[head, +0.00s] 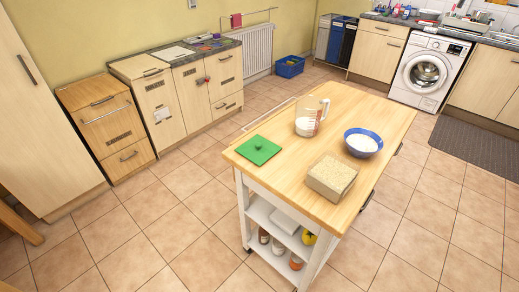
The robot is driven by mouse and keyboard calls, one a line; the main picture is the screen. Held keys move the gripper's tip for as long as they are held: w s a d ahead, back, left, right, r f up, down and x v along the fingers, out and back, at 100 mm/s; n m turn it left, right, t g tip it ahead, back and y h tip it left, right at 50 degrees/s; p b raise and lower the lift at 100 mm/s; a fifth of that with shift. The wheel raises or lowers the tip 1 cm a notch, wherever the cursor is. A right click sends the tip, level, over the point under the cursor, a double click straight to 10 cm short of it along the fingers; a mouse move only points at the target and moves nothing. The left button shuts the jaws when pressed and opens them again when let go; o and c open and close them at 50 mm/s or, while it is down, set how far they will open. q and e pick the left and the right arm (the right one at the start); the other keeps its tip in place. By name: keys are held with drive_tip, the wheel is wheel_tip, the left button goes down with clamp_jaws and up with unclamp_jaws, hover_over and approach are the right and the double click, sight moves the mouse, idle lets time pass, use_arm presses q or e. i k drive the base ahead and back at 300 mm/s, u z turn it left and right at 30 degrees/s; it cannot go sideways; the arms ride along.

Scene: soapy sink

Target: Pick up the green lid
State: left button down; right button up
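The green lid (258,150) is a flat green square with a small round knob in its middle. It lies knob up on the wooden top of a kitchen cart (280,180), near the cart's left edge. Nothing covers it. Neither of my grippers shows in the head view.
On the cart top also stand a clear measuring jug (311,116) with white contents, a blue bowl (363,142) with white contents, and a beige block-shaped container (332,177). Cabinets (175,95) line the left wall. Open tiled floor (180,222) lies left of the cart.

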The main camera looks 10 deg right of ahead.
sight(258, 149)
drive_tip(key=u, duration=2.35)
drive_tip(key=k, duration=0.9)
drive_tip(key=z, duration=0.95)
drive_tip(key=i, duration=0.5)
drive_tip(key=u, duration=0.05)
